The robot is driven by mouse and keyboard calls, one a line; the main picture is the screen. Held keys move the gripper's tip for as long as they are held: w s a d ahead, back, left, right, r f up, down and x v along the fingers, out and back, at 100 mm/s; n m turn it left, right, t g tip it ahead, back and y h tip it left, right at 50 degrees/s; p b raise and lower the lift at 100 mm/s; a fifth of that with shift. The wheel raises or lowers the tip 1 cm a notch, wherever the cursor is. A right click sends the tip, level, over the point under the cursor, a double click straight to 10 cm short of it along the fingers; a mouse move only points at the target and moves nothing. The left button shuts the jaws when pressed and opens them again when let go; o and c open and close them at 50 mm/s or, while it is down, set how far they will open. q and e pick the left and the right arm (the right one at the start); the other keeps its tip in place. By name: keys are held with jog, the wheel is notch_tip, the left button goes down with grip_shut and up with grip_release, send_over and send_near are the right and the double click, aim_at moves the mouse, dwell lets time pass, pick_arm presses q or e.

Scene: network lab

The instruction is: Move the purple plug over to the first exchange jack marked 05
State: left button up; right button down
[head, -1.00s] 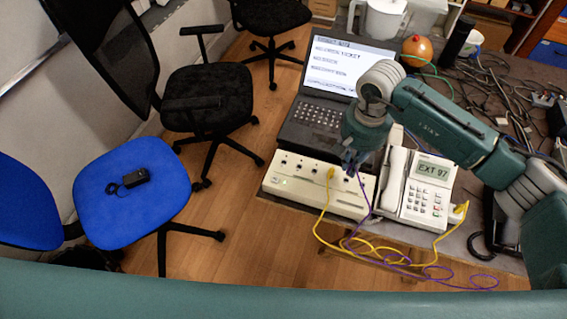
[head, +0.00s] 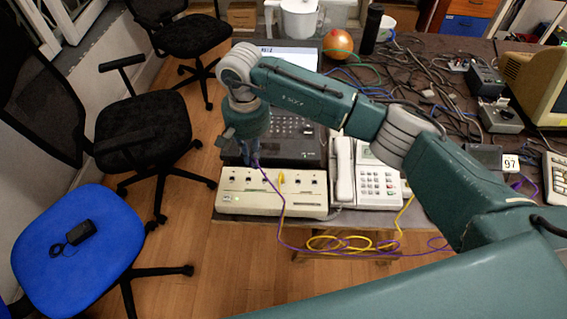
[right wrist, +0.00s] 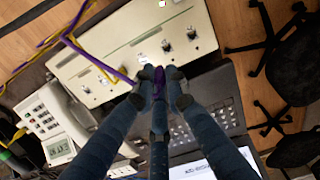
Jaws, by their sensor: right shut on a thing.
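My right gripper (head: 252,162) is shut on the purple plug, which also shows between the fingertips in the right wrist view (right wrist: 158,76). Its purple cord (head: 278,215) hangs down over the front of the exchange box. The cream exchange box (head: 240,206) has a row of jacks on top; it also shows in the right wrist view (right wrist: 108,45). The gripper is at the box's back edge, left of the yellow plug (head: 281,177) in the head view. I cannot tell whether the plug touches the box. The jack marks are too small to read. My left gripper is not in view.
A desk phone (head: 378,187) stands right of the box, and a black laptop (head: 295,140) behind it. Purple and yellow cords loop off the table's front edge. Loose cables (head: 440,95) cover the right of the table. Chairs stand left.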

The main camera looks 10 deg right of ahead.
send_over(233, 181)
jog(key=shift+w+a+f+b, duration=0.1)
jog(key=shift+w+f+b, duration=0.1)
jog(key=shift+f+b, duration=0.6)
jog(key=shift+w+a+f+b, duration=0.15)
jog(key=shift+f+b, duration=0.25)
jog(key=shift+f, duration=0.75)
jog(key=shift+d+f+m+b, duration=0.1)
jog(key=shift+m+b, duration=0.2)
jog(key=shift+b, duration=0.05)
jog(key=shift+w, duration=0.1)
jog(key=shift+b, duration=0.35)
jog(key=shift+b, duration=0.35)
dwell(0.7)
jog(key=shift+f+b, duration=0.75)
jog(key=shift+b, duration=0.55)
dwell(1.4)
